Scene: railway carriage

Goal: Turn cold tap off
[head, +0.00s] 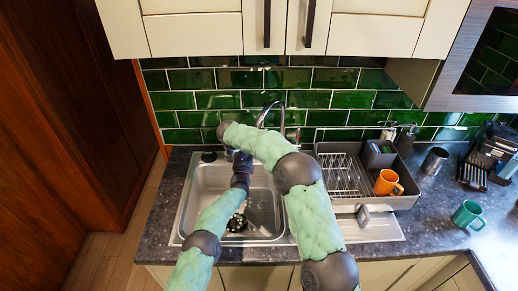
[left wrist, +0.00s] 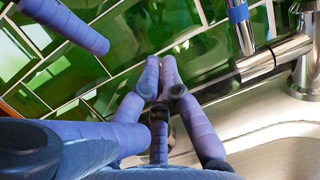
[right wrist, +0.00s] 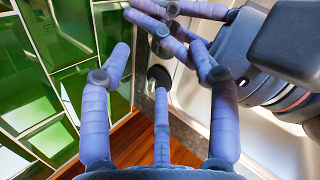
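The chrome tap (head: 268,112) stands behind the sink (head: 185,205), its lower part hidden by my right arm in the head view. In the left wrist view, a blue-banded chrome piece (left wrist: 238,12) hangs at upper right, near the tap's metal body (left wrist: 272,58). My left gripper (left wrist: 161,60) has its fingertips together with nothing between them, left of and apart from these parts in that picture. My right gripper (right wrist: 161,48) has its fingertips apart and holds nothing. It is close to the left gripper, whose fingers (right wrist: 168,22) cross the top of the right wrist view.
Green tiles (head: 340,98) rise behind the counter. A dish rack (head: 340,175) with an orange mug (head: 388,183) stands right of the sink, a green mug (head: 468,214) farther right. My arms crowd together over the sink. A round black knob (right wrist: 158,75) sits at the sink's back-left corner.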

